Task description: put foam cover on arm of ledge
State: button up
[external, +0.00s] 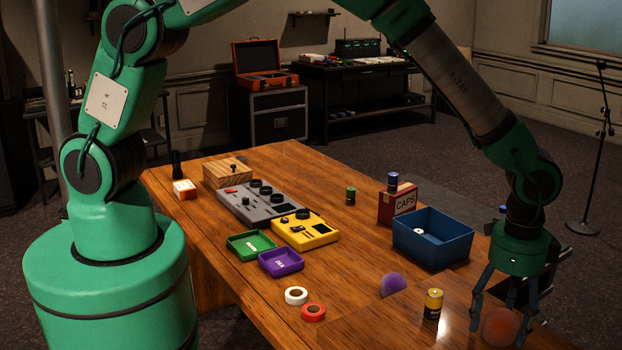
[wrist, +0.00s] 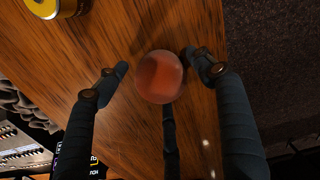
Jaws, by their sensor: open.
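A round orange-red foam cover (external: 499,328) sits at the near right end of the wooden table. It also shows in the wrist view (wrist: 160,78), between my finger tips with gaps at the sides. My gripper (external: 509,316) points down over this cover with its fingers spread and open. A purple foam cover (external: 394,285) lies on the table to the left. I cannot tell which thing is the arm of the ledge; a small wall ledge (external: 315,13) shows at the back, and a microphone stand (external: 602,120) stands on the floor at the right.
A yellow-black battery (external: 433,304) stands left of my gripper. A blue bin (external: 433,237) and a red CAPS box (external: 398,204) stand farther back. Tape rolls (external: 296,296), small trays (external: 281,262) and mixer modules (external: 305,230) lie to the left. The table's right edge is close to my gripper.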

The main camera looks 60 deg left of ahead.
aim_at(504, 312)
notch_tip(504, 312, up, 12)
dwell(0.6)
dwell(0.5)
jog(key=shift+r, duration=0.1)
jog(key=s+a+r+n+t+h, duration=0.1)
jog(key=a+r+n, duration=0.2)
jog(key=a+r, duration=1.1)
jog(key=s+a+r+n+t, duration=0.1)
jog(key=a+r+n, duration=0.2)
jog(key=a+r, duration=1)
jog(key=s+a+n+t, duration=0.1)
jog(key=s+a+n, duration=0.2)
jog(key=s+a, duration=0.8)
jog(key=s+a+n+t+y, duration=0.1)
jog(key=s+a+n, duration=0.3)
jog(key=s+a, duration=0.7)
jog(key=a+t, duration=0.1)
jog(key=a, duration=0.3)
jog(key=shift+a+n+t, duration=0.3)
